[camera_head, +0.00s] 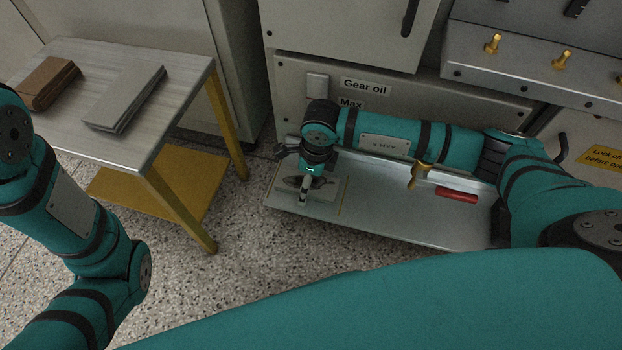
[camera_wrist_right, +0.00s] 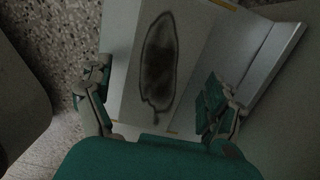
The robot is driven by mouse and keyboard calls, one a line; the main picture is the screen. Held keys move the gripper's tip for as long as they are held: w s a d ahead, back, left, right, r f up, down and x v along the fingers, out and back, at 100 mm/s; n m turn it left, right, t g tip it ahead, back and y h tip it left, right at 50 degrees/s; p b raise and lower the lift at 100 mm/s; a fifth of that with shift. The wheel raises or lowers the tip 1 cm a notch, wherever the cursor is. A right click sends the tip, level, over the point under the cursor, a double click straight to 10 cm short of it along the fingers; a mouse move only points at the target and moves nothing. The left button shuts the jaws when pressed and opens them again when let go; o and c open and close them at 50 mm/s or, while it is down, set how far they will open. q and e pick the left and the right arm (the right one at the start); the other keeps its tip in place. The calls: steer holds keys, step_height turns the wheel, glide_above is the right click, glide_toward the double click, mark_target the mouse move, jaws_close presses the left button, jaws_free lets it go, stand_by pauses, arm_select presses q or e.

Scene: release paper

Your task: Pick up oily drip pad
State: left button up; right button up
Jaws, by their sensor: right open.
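The oily drip pad (camera_wrist_right: 158,68) is a pale flat sheet with a dark, long oval stain. It lies on the metal drip tray (camera_head: 400,215) below the gear oil cabinet. In the head view the pad (camera_head: 331,190) is partly hidden by my right gripper (camera_head: 304,190), which points down over it. In the right wrist view my right gripper (camera_wrist_right: 155,105) is open, with its fingers on either side of the stain and nothing between them. I cannot tell whether the fingertips touch the pad. My left arm shows at the left, but its gripper is out of view.
A red cylinder (camera_head: 457,194) lies on the tray to the right, near a brass tap (camera_head: 419,173). A metal-topped table (camera_head: 140,140) at the left holds a stack of grey sheets (camera_head: 124,97) and a brown stack (camera_head: 48,84). Speckled floor is clear in front.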

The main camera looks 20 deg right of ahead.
steer(key=shift+a, duration=0.1)
steer(key=shift+f, duration=0.1)
steer(key=c, duration=1.1)
steer(key=shift+o, duration=0.2)
